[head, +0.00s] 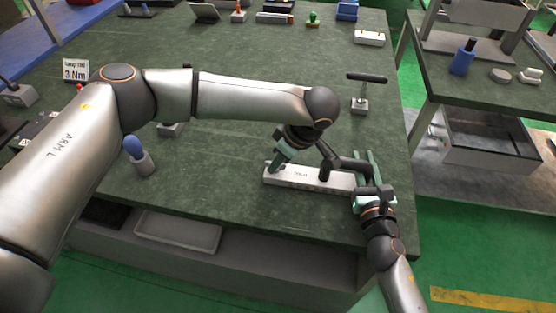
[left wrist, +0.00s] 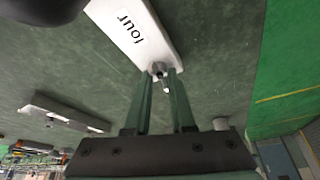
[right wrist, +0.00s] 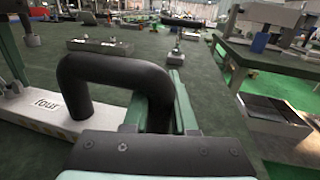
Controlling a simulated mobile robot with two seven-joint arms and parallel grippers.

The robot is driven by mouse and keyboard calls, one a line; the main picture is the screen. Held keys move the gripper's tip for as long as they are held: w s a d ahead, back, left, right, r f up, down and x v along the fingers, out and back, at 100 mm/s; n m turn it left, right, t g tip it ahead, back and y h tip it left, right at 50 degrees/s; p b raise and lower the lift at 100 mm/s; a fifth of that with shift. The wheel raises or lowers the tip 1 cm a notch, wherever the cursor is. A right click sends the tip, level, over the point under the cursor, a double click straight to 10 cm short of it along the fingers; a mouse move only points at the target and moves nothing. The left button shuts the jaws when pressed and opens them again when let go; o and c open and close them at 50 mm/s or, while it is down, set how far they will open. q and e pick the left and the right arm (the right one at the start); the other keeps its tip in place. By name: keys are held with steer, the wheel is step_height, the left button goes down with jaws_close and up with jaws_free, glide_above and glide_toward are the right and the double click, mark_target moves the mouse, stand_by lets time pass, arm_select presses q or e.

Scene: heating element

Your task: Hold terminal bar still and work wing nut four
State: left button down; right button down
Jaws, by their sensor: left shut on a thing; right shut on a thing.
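The terminal bar (head: 312,178) is a long pale block labelled "four", lying flat near the front edge of the bench; its label also shows in the left wrist view (left wrist: 128,28) and right wrist view (right wrist: 48,105). A black U-shaped tube (head: 345,163) stands up from the bar's right part. My right gripper (head: 368,178) is shut on one leg of this tube (right wrist: 115,68). My left gripper (head: 273,167) is at the bar's left end, its fingers closed around the small metal wing nut (left wrist: 159,70). The fingers partly hide the nut, so its wings are unclear.
A blue-handled tool (head: 138,156) stands left of the bar. A black T-handle on a stand (head: 366,82) is behind it. A "3 Nm" sign (head: 76,71) is at the far left. A second bench (head: 500,85) stands to the right. The bench surface around the bar is mostly clear.

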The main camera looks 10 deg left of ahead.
arm_select(q)
steer(key=c, duration=0.8)
jaws_free()
steer(key=shift+o, duration=0.2)
steer(key=shift+r, duration=0.1)
steer(key=v, duration=1.2)
arm_select(e)
steer(key=c, duration=0.6)
jaws_free()
steer(key=shift+c, duration=0.2)
